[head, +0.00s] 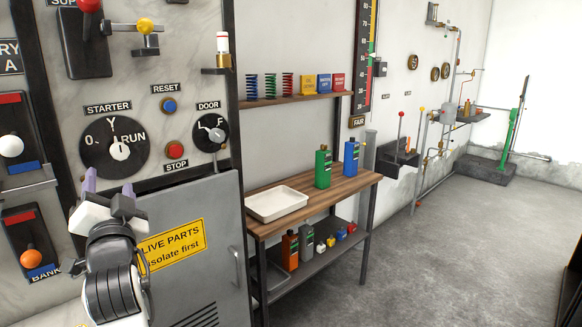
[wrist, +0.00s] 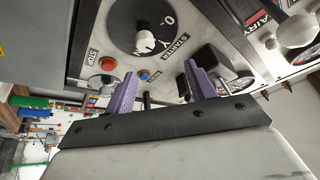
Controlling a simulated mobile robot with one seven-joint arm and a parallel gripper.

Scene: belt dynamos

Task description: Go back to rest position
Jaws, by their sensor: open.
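My gripper (head: 107,184) is in front of the panel at the left of the head view, just below the starter dial (head: 116,148). Its two purple fingers stand apart with nothing between them. The wrist view also shows the open gripper (wrist: 158,88), with the starter dial (wrist: 142,28) beyond the fingers. The dial's white knob is by the Y-RUN side of the plate. I cannot tell from the head view whether the fingers touch the panel; in the wrist view they look apart from the dial.
A red stop button (head: 175,149), blue reset button (head: 169,105) and door switch (head: 211,132) are close on the panel. A grey cabinet door (head: 200,265) stands below. A wooden bench (head: 290,211) with a white tray (head: 276,203) is to the right. Open floor (head: 460,250) lies further right.

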